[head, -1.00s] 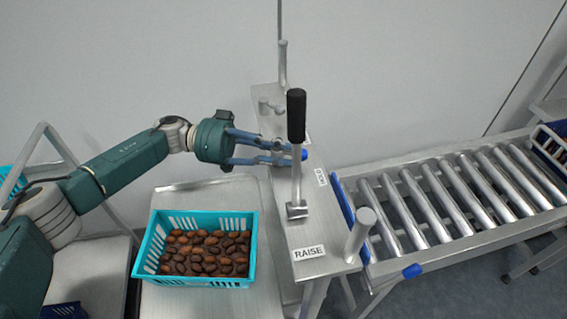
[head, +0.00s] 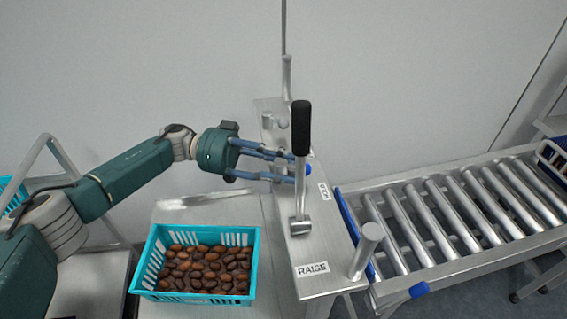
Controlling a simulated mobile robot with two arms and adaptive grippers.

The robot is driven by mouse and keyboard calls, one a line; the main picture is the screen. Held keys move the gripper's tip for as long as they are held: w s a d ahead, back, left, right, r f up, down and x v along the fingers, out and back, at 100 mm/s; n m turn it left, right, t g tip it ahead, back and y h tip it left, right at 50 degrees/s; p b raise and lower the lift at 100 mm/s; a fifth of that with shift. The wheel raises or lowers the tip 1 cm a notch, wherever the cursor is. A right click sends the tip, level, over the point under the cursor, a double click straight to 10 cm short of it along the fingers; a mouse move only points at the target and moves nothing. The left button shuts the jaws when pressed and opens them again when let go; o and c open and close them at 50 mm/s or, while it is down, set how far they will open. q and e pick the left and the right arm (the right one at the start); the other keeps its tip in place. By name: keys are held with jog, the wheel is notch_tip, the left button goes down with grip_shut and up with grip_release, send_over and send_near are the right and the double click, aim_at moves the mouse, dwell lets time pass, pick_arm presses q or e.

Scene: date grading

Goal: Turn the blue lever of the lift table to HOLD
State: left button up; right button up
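The lift table's metal control panel (head: 325,245) carries a RAISE label (head: 312,269) at its near end and a HOLD label (head: 325,191) farther back. A small blue part (head: 307,169), apparently the tip of the blue lever, shows behind the shaft of a black-gripped metal handle (head: 302,130). The rest of it is hidden, so its setting is unclear. My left gripper (head: 285,167) reaches in from the left with its fingers apart, level with the blue part. The shaft partly covers the fingertips, and I see no firm hold. My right gripper is out of view.
A turquoise crate (head: 143,272) of dates stands on the metal table below my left arm. The upright black-gripped handle stands close in front of my fingertips. A metal post (head: 366,252) and a roller conveyor (head: 450,215) are to the right.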

pick_arm(q)
jog(key=v, duration=1.2)
